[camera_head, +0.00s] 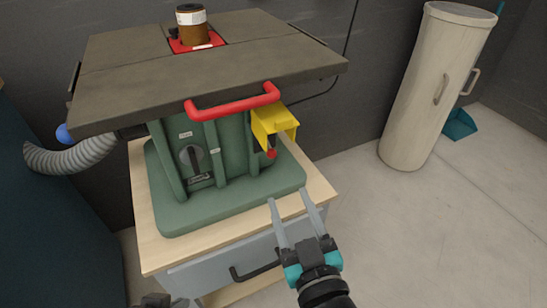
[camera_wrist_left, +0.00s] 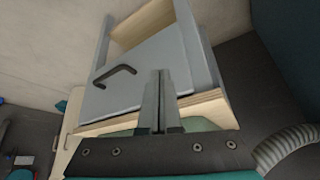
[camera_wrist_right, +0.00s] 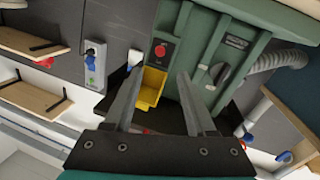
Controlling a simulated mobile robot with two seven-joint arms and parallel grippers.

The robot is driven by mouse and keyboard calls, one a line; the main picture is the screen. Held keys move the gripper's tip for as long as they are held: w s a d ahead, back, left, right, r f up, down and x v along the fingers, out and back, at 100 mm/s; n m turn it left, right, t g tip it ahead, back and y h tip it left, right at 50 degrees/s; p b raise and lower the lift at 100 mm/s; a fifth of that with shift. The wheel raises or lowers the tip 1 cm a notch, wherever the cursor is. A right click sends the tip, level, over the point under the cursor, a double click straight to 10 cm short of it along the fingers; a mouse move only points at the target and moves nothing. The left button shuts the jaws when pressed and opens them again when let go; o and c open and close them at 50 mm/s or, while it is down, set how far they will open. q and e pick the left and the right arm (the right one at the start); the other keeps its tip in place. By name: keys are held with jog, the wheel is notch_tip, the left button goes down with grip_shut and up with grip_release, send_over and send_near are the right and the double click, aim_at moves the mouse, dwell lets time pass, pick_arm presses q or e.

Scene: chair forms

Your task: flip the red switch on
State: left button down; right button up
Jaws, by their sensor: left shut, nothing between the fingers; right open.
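The red switch (camera_head: 271,153) sits on a dark plate under an open yellow cover (camera_head: 275,122), on the front of a green machine (camera_head: 228,200). In the right wrist view, the red switch (camera_wrist_right: 160,51) is a round knob above the yellow cover (camera_wrist_right: 150,87). My right gripper (camera_head: 287,196) is open and empty, in front of and below the switch, apart from it. In the right wrist view its fingertips (camera_wrist_right: 161,75) straddle the yellow cover's image. My left gripper (camera_wrist_left: 161,73) is shut and empty near the cabinet; only a dark bit shows at the head view's bottom edge.
The machine has a grey top (camera_head: 130,65) with a red handle (camera_head: 232,103) jutting out above the switch. A beige cylinder (camera_head: 425,90) stands right. Floor between is clear.

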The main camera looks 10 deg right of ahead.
send_near(273, 157)
jog(key=w, duration=0.5)
jog(key=w+a, duration=0.1)
jog(key=w, duration=0.1)
jog(key=shift+w+f+b, duration=0.1)
jog(key=shift+w+b, duration=0.15)
jog(key=shift+b, duration=0.05)
pick_arm(q)
jog(key=shift+w+d+f+t+h, duration=0.25)
jog(key=shift+w+d+t+h, duration=0.15)
jog(key=shift+w+d+t, duration=0.5)
pick_arm(e)
jog(key=shift+w, duration=1)
pick_arm(q)
jog(key=shift+d, duration=0.1)
pick_arm(e)
grip_shut()
